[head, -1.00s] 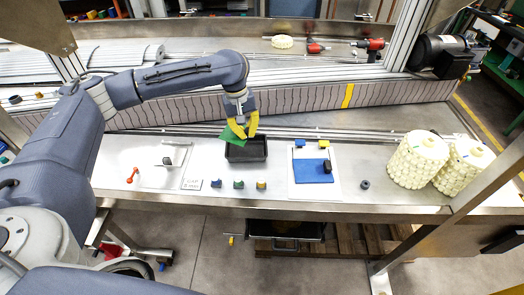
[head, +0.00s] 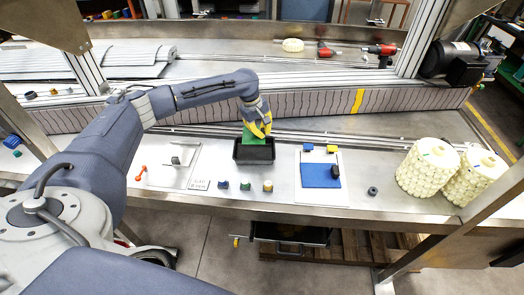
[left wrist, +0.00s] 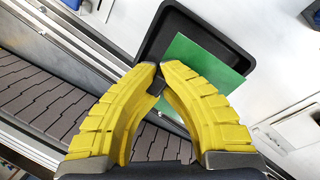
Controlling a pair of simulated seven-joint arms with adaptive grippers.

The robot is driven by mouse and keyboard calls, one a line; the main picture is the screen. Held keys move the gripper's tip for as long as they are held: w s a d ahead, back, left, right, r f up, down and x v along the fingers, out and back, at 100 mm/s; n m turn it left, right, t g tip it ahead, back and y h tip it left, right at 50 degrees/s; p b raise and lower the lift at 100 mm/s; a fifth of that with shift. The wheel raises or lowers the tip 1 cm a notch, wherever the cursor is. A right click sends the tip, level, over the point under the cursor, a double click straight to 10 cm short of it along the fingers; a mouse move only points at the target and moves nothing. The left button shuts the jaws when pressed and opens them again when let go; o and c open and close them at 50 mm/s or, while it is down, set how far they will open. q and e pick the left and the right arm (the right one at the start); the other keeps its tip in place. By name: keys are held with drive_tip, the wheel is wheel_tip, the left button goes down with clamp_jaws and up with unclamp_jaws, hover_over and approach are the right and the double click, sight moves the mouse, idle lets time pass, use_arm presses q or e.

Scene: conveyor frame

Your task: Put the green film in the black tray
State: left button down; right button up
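The green film (head: 254,137) is a thin square sheet at the black tray (head: 241,156), a shallow rectangular tray on the metal table. My left gripper (head: 260,130), with yellow fingers, is above the tray's back part. In the left wrist view the fingertips (left wrist: 155,70) come together at one edge of the green film (left wrist: 208,60), which spreads out over the black tray (left wrist: 174,22). The film looks pinched at that edge, with part hidden behind the right finger. I cannot tell whether the film touches the tray floor. My right gripper is not in view.
Small blue, green and yellow pieces (head: 245,185) stand in front of the tray. A white board with a blue pad (head: 318,175) lies to the right, a metal plate (head: 170,172) to the left. White rollers (head: 425,168) stand far right. A conveyor wall (head: 310,109) runs behind.

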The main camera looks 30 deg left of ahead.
sight(263, 153)
use_arm(q)
drive_tip(key=x, duration=0.3)
drive_tip(key=s+a+x, duration=0.1)
drive_tip(key=x, duration=0.6)
drive_tip(key=shift+s+a+f, duration=0.3)
drive_tip(key=shift+f, duration=0.1)
drive_tip(key=c, duration=1.9)
unclamp_jaws()
drive_tip(key=v, duration=1.2)
drive_tip(key=shift+a+r, duration=0.1)
